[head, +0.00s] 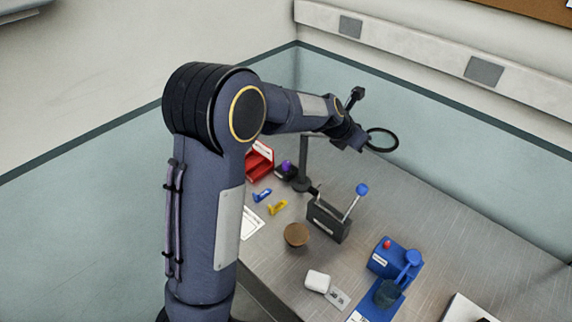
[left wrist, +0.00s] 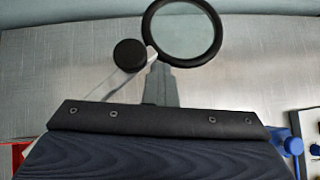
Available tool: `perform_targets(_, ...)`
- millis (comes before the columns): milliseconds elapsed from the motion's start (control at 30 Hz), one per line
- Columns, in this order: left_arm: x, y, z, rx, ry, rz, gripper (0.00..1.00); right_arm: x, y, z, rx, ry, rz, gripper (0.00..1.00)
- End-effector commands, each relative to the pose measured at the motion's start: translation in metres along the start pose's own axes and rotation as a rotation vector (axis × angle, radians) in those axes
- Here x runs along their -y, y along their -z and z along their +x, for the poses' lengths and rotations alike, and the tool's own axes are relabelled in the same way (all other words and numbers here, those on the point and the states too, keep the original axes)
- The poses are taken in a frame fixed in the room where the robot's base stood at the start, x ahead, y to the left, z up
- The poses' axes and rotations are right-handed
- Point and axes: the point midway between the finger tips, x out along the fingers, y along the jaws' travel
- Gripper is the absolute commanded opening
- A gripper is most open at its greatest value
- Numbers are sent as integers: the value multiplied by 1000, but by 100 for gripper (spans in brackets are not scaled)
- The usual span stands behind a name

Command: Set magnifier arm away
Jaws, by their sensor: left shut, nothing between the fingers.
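My left arm reaches over the bench from the left, and my left gripper (head: 362,146) is at the lens's near-left edge. In the left wrist view the lens (left wrist: 182,32) lies just beyond the closed fingertips (left wrist: 160,68), with a black round knob (left wrist: 129,54) to their left and a pale arm behind it. The fingers are shut and empty; whether they touch the rim I cannot tell. My right gripper is out of view.
Below stand a dark box with a blue-knobbed lever (head: 328,222), a brown round knob (head: 296,235), a blue device (head: 393,258), a white block (head: 317,281) and a red bin (head: 260,160).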

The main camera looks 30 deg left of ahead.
Motion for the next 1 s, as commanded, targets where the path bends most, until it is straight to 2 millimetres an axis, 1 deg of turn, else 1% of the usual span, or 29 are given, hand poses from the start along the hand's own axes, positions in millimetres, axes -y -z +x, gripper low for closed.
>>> perform_targets(33,8,-4,3,-2,4,-3,0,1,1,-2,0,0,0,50)
perform_targets(133,4,-9,7,0,-15,-21,0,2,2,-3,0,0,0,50)
perform_targets(500,-21,-28,26,5,-25,-31,0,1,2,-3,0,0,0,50)
perform_targets(700,-32,-35,32,8,-25,-30,0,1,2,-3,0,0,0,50)
perform_targets(1000,-39,-40,35,11,-25,-30,0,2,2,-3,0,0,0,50)
